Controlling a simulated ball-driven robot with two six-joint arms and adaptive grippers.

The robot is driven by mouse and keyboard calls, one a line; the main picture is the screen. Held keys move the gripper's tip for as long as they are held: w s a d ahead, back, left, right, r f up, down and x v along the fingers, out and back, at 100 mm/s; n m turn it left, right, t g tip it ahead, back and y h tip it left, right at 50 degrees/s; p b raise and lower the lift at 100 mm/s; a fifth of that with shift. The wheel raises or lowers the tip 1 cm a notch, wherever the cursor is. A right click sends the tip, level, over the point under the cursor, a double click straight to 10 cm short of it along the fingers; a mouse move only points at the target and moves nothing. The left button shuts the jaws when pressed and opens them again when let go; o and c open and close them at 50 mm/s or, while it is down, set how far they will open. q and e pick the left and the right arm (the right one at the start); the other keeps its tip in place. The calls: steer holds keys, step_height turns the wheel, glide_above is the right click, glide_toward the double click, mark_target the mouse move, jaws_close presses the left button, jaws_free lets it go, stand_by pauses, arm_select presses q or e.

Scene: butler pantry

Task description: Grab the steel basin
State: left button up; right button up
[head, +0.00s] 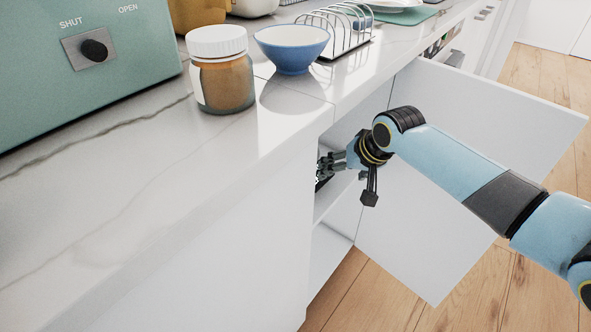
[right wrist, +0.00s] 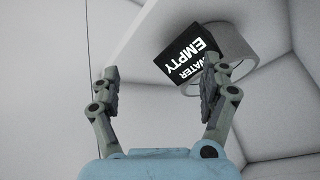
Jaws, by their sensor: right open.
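My right gripper (head: 322,170) reaches into the open cabinet under the counter, and the cabinet's edge partly hides its fingers. In the right wrist view its two fingers (right wrist: 160,85) stand wide apart with nothing between them. Beyond the right finger is a grey, round-walled vessel (right wrist: 235,66), tilted in the picture, that could be the steel basin; I cannot tell for sure. A black panel with white letters reading "WATER EMPTY" (right wrist: 190,55) is at its left side. The right finger overlaps both in the picture. The basin does not show in the head view. My left gripper is not in view.
The open cabinet door (head: 420,230) stands beside my right arm. A cabinet shelf (head: 335,195) lies under the gripper. On the marble counter (head: 130,185) are a jar (head: 222,80), a blue bowl (head: 291,50), a wire rack (head: 335,35) and a green machine (head: 85,60).

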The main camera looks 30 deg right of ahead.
steer(key=w+b, duration=0.1)
steer(key=w, duration=0.4)
steer(key=shift+w+f, duration=0.15)
steer(key=shift+w, duration=0.1)
steer(key=shift+w+d+b, duration=0.1)
steer(key=shift+w+b, duration=0.35)
steer(key=shift+w, duration=0.5)
steer(key=b+x, duration=0.2)
steer(key=x, duration=0.2)
steer(key=shift+f, duration=0.15)
steer(key=shift+w+f+b, duration=0.25)
steer(key=shift+b, duration=0.05)
steer(key=c, duration=1.5)
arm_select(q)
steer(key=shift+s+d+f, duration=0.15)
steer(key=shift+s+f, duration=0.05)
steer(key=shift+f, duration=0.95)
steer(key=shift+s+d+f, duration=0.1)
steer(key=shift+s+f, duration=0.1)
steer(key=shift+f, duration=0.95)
arm_select(e)
jaws_close()
steer(key=shift+r, duration=0.1)
